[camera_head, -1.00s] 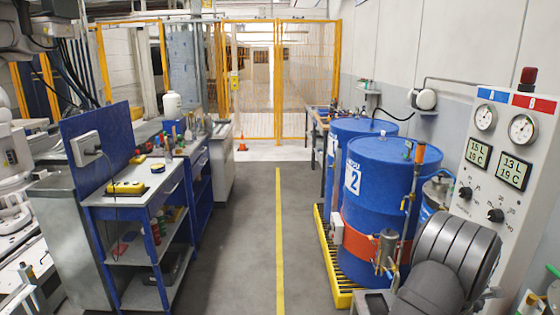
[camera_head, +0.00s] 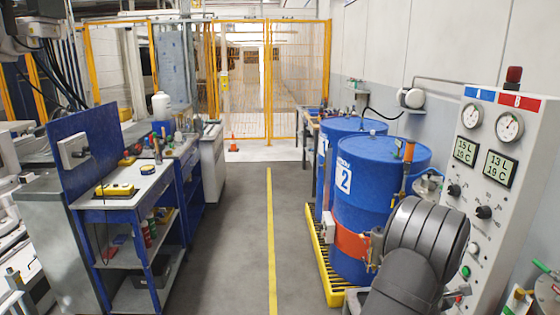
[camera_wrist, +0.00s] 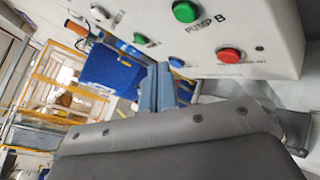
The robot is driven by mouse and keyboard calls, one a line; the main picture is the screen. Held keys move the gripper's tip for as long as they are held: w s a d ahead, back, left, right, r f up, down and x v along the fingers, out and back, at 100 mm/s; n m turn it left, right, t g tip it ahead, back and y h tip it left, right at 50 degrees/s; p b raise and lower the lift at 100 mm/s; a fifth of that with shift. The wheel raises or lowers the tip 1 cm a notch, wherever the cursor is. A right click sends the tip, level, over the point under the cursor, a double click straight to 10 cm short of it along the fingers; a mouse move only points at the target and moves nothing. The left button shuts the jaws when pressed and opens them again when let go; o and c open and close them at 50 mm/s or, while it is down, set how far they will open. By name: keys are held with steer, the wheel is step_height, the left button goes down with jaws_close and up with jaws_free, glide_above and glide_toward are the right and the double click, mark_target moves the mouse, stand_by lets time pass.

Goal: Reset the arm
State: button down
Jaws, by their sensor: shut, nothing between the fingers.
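My arm (camera_head: 424,240), a dark grey ribbed link, stands at the lower right in the head view, in front of the drums and left of the control panel. My gripper (camera_wrist: 165,84) shows in the wrist view as two blue-grey fingers pressed together with nothing between them. The fingers are beside the lower edge of the panel in that view; I cannot tell the gap. The fingers are hidden in the head view.
A control panel (camera_head: 493,165) with gauges, knobs and buttons stands close on the right; its green Pump B button (camera_wrist: 186,11) shows in the wrist view. Blue drums (camera_head: 378,187) stand on a yellow pallet (camera_head: 328,262). A workbench (camera_head: 120,196) is left. The middle aisle is clear.

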steer(key=shift+a, duration=0.25)
steer(key=shift+d, duration=0.1)
steer(key=shift+d, duration=3.15)
